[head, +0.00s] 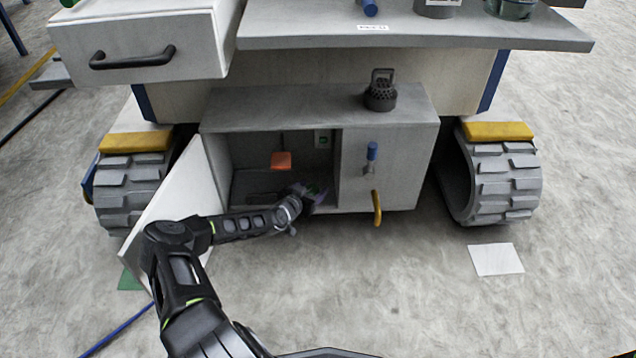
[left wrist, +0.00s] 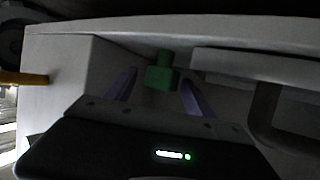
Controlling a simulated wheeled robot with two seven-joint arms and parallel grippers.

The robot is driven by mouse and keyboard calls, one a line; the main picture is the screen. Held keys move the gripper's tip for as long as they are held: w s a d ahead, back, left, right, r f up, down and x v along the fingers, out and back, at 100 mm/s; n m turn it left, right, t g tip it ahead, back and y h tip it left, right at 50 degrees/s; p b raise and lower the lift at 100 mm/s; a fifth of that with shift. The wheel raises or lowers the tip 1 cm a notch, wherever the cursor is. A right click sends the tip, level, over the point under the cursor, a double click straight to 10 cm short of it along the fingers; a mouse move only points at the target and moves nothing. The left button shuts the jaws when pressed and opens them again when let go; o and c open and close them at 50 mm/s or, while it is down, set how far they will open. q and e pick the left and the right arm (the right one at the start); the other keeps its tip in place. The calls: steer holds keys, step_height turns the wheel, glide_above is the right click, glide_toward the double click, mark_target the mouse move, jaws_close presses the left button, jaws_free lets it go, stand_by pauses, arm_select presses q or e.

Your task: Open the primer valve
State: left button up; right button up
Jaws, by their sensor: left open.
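The low cabinet (head: 387,160) under the grey bench has its left door (head: 178,190) swung open. My left gripper (head: 316,195) reaches into the open compartment, low and near its right side. In the left wrist view, a green knob-like part (left wrist: 160,76) lies between my two purple fingers, which are apart with gaps on both sides. Whether this green part is the primer valve, I cannot tell. My right gripper is not in view.
A blue-topped lever (head: 372,151) and a yellow handle (head: 377,207) are on the cabinet's right front. The compartment walls and ceiling are close around my left gripper. Tracked wheels (head: 500,178) flank the cabinet.

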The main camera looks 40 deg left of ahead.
arm_select(q)
steer(key=shift+d, duration=0.1)
steer(key=c, duration=1.4)
